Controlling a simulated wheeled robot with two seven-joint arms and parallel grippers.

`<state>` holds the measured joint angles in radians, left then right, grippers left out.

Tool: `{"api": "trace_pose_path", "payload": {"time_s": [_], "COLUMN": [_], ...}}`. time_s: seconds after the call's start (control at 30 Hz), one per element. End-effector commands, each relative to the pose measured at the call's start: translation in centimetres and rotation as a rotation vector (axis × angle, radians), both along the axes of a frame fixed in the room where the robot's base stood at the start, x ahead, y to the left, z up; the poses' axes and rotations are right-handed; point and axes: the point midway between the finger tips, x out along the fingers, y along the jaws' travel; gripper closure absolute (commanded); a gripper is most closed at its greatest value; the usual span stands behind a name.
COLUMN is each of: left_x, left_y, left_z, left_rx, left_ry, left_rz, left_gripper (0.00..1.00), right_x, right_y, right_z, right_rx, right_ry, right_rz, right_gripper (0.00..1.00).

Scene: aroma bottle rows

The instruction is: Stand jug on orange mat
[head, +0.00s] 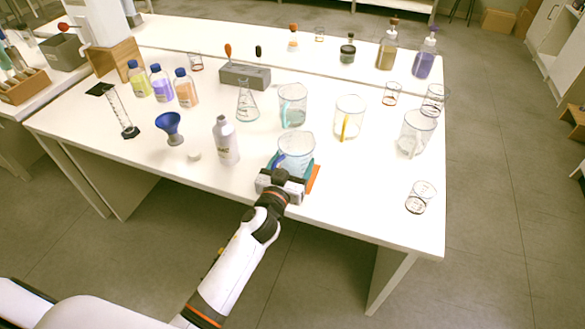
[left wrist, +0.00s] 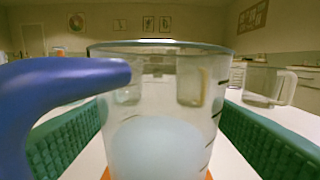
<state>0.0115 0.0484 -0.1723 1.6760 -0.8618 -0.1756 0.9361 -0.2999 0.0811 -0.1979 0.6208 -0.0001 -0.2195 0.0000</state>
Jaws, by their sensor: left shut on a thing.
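A clear jug (head: 296,148) with a blue handle is near the front edge of the white table. My left gripper (head: 294,168) is shut around it, one green finger pad on each side in the left wrist view. There the jug (left wrist: 160,120) is upright, close to the camera, with its blue handle (left wrist: 60,82) at the left. The orange mat (head: 315,180) shows beside and under the gripper, mostly hidden by it. Orange also shows low beside the jug in the left wrist view. I cannot tell whether the jug's base touches the mat. My right gripper is not in view.
A white bottle (head: 225,140) stands left of the jug, with a blue funnel (head: 170,126) beyond. Jugs with teal (head: 293,103), yellow (head: 350,115) and pale (head: 416,130) handles stand behind and right. A small beaker (head: 419,198) is at right; the table between is clear.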

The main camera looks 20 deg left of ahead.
Motion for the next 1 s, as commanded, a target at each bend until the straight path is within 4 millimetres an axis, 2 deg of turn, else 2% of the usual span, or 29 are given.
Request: {"api": "trace_pose_path", "payload": {"time_s": [0.07, 0.43, 0.47, 0.57, 0.9, 1.0], "left_x": [0.0, 0.0, 0.0, 0.0, 0.0, -1.1], "left_y": [0.0, 0.0, 0.0, 0.0, 0.0, 0.0], "left_z": [-0.6, -1.0, -0.9, -0.9, -0.5, -0.8], "left_rx": [-0.001, 0.000, 0.001, 0.001, 0.000, 0.000], "left_ry": [-0.002, -0.003, -0.001, 0.000, -0.001, 0.002], "left_rz": [0.000, -0.001, -0.001, -0.001, -0.001, -0.001], "left_gripper": [0.57, 0.57, 0.20, 0.04, 0.03, 0.03], "right_x": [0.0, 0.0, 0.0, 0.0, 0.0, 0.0], "right_y": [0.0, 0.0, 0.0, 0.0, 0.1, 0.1], "right_z": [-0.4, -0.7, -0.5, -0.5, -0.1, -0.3], "right_rx": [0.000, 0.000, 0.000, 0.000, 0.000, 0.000], "right_ry": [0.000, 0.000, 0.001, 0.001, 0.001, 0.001], "right_rz": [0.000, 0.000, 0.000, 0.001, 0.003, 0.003], "right_gripper": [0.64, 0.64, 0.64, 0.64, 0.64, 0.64]}}
